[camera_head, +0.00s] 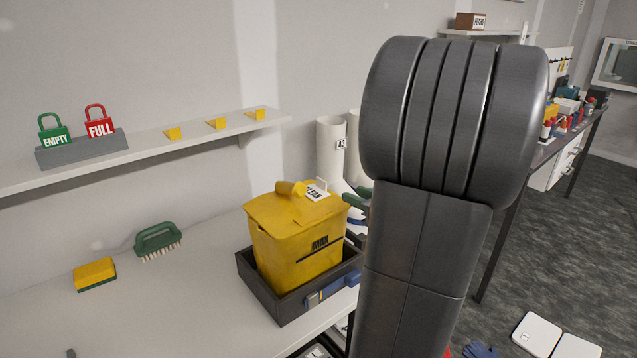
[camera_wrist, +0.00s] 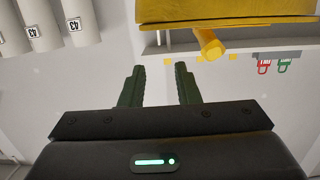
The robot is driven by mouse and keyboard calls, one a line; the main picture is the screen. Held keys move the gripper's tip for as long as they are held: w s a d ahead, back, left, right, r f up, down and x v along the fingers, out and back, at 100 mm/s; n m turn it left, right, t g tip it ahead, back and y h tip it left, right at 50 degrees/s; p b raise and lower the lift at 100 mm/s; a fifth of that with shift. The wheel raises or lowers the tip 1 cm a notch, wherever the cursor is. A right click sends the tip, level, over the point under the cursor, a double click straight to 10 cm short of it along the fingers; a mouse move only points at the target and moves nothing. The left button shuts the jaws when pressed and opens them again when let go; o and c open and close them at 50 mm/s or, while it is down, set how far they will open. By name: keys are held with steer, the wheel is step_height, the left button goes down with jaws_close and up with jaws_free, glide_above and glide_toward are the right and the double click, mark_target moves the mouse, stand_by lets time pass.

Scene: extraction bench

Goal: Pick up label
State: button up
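A green padlock-shaped EMPTY label (camera_head: 54,134) and a red FULL label (camera_head: 98,124) stand in a grey holder (camera_head: 82,150) on the wall shelf. In the wrist view, which looks upside down, the FULL label (camera_wrist: 264,65) and EMPTY label (camera_wrist: 285,64) show at the right. My gripper (camera_wrist: 159,72) is open, with nothing visible between its green fingers. In the head view the fingers (camera_head: 356,198) show just right of the CLEAN label, apart from it; my arm hides the rest.
The bin sits in a dark tray (camera_head: 278,305) on the white bench. A green brush (camera_head: 158,238) and a yellow sponge (camera_head: 95,273) lie at left. White tubes (camera_head: 330,150) stand behind the bin. The shelf (camera_head: 170,148) carries yellow wedges. Bare bench lies between brush and tray.

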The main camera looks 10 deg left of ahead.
glide_toward(321, 180)
steer(key=x, duration=0.3)
steer(key=shift+w+a+f, duration=0.2)
steer(key=shift+a+f, duration=0.1)
steer(key=shift+p+x, duration=0.3)
steer(key=shift+x, duration=2.9)
steer(key=shift+w+r, duration=0.1)
steer(key=shift+w, duration=0.05)
jaws_close()
